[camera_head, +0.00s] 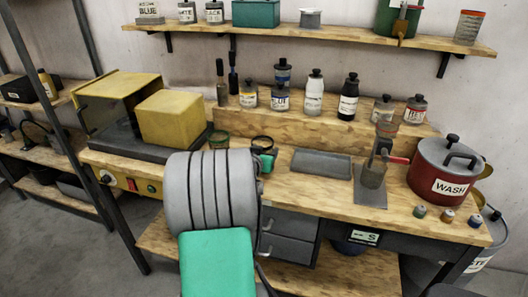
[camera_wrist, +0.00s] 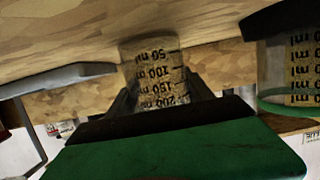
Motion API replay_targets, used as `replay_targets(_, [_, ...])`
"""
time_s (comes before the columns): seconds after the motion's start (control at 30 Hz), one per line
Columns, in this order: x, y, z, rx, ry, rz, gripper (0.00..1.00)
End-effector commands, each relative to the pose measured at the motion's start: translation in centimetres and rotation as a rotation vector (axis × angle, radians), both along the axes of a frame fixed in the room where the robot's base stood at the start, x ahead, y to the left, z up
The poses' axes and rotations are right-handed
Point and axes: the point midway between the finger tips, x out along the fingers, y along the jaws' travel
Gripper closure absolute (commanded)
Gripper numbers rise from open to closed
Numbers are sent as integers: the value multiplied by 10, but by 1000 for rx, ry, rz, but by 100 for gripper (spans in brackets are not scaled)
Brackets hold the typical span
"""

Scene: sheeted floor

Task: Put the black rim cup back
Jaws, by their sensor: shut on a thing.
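The black rim cup (camera_head: 262,141) is at the bench's left-centre, its dark rim facing up. My gripper (camera_head: 267,157), green and black, is shut on it from the front. In the wrist view, which looks upside down, the clear cup (camera_wrist: 152,62) with ml markings is between the dark fingers of my gripper (camera_wrist: 160,92). Its rim is hidden there behind the gripper body. Whether its base touches the wood I cannot tell. A green rim cup (camera_head: 219,141) stands to its left; it also shows at the right of the wrist view (camera_wrist: 298,70).
A grey tray (camera_head: 321,163) lies right of the cup. A yellow machine (camera_head: 130,105) is at left. Bottles (camera_head: 314,92) line the raised shelf behind.

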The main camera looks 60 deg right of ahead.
Motion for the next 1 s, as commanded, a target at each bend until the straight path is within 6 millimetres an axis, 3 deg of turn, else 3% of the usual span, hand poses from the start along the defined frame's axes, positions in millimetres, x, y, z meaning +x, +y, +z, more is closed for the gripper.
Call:
replay_targets(0.07, [0,0,-3,0,0,0,86])
replay_targets(0.1, [0,0,-3,0,0,0,38])
replay_targets(0.33, [0,0,-2,0,0,0,20])
replay_targets(0.67, [0,0,3,0,0,0,18])
replay_targets(0.77, [-1,15,6,-2,0,2,18])
replay_targets(1.0, [-10,72,24,-4,-2,5,18])
